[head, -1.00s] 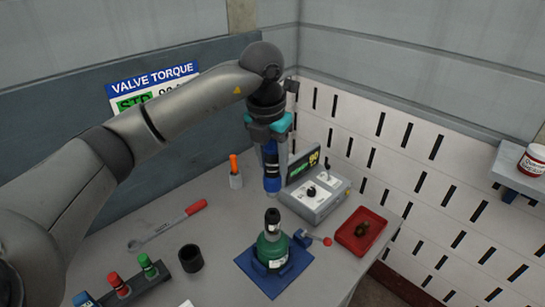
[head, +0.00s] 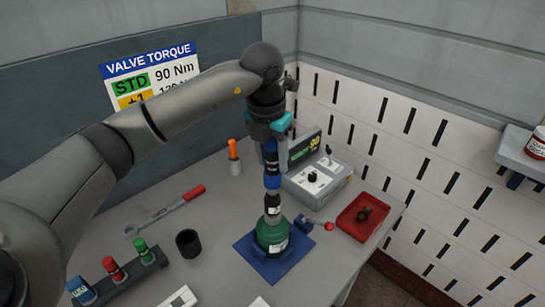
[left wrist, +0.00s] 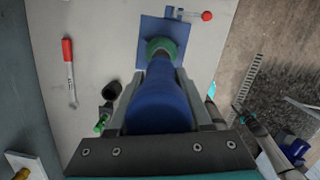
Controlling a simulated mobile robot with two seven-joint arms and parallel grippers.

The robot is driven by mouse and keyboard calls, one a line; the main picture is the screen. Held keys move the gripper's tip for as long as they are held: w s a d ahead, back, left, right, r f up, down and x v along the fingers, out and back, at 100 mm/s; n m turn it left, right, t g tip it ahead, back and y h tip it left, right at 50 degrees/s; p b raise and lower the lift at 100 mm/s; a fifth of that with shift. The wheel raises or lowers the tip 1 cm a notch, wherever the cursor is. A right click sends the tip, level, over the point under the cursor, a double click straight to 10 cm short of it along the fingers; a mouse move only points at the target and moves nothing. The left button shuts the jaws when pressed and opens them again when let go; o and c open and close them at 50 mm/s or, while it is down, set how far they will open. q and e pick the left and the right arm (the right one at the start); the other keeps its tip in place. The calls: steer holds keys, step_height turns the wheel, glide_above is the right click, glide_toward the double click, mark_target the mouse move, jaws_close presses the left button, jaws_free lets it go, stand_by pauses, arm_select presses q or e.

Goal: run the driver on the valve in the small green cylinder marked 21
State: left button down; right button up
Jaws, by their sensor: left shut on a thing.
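A small green cylinder (head: 270,236) with a white label and a dark neck stands upright on a blue square base (head: 245,247); its number is too small to read. In the left wrist view the green cylinder (left wrist: 160,47) shows just beyond the driver. My left gripper (head: 268,137) is shut on the blue driver (head: 272,179), which hangs upright over the cylinder. The driver's lower end appears to meet the top of the dark neck (head: 272,200), where the valve is hidden. The driver (left wrist: 160,103) fills the middle of the left wrist view. My right gripper does not show clearly in either view.
Behind stands a grey control box (head: 318,185) with a display. A red tray (head: 352,232) and a red-knobbed clamp (head: 310,224) are to the right. A sign (head: 135,72) reads STD 90 Nm.

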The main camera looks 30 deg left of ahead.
mark_target(273, 143)
arm_select(q)
steer(key=shift+f+b, duration=0.85)
steer(key=shift+b, duration=0.05)
stand_by(1.4)
steer(key=shift+f+b, duration=0.35)
steer(key=shift+b, duration=0.75)
stand_by(2.4)
steer(key=shift+r, duration=0.1)
steer(key=shift+r+p, duration=2.15)
steer(key=shift+r, duration=0.95)
steer(key=shift+f, duration=0.1)
